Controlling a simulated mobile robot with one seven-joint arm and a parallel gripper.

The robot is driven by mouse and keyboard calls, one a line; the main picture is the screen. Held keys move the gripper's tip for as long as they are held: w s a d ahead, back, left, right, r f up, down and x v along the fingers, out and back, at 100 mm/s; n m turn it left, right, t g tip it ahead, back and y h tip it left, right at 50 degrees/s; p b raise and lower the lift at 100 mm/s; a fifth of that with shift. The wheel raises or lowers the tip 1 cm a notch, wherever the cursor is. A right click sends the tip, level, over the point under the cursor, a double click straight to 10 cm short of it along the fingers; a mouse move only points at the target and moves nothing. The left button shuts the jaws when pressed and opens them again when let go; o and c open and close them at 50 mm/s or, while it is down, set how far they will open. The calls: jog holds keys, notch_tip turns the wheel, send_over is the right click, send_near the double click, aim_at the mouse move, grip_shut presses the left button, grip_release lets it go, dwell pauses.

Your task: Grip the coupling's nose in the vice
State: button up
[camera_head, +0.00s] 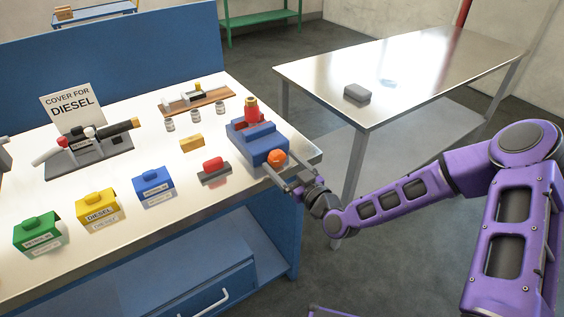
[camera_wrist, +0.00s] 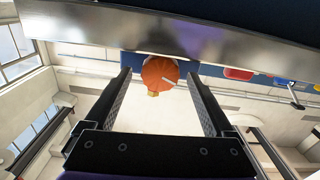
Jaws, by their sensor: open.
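The blue vice (camera_head: 262,146) stands at the right corner of the white bench. A red coupling with a brass top (camera_head: 252,113) stands upright at the vice's far end; its lower end is hidden, and I cannot tell whether the jaws touch it. An orange knob (camera_head: 277,157) sits on the vice's near end. My gripper (camera_head: 287,174) is at the bench's front edge by this knob. In the wrist view my open gripper (camera_wrist: 158,82) has one finger on each side of the orange knob (camera_wrist: 160,72), with gaps on both sides.
A red-handled block (camera_head: 214,171) and a yellow block (camera_head: 192,141) lie left of the vice. Blue (camera_head: 153,187), yellow (camera_head: 99,212) and green (camera_head: 38,235) covers stand along the bench front. A metal table (camera_head: 425,75) with a grey block (camera_head: 357,93) stands right.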

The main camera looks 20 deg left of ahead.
jog(key=shift+w+a, duration=0.15)
jog(key=shift+a, duration=0.1)
jog(key=c, duration=1.4)
jog(key=shift+m+b, duration=0.3)
jog(key=shift+d+f+m+b, duration=0.1)
jog(key=shift+m+b, duration=0.4)
jog(key=shift+m, duration=0.5)
jog(key=shift+m+b, duration=0.8)
jog(key=shift+m, duration=1.6)
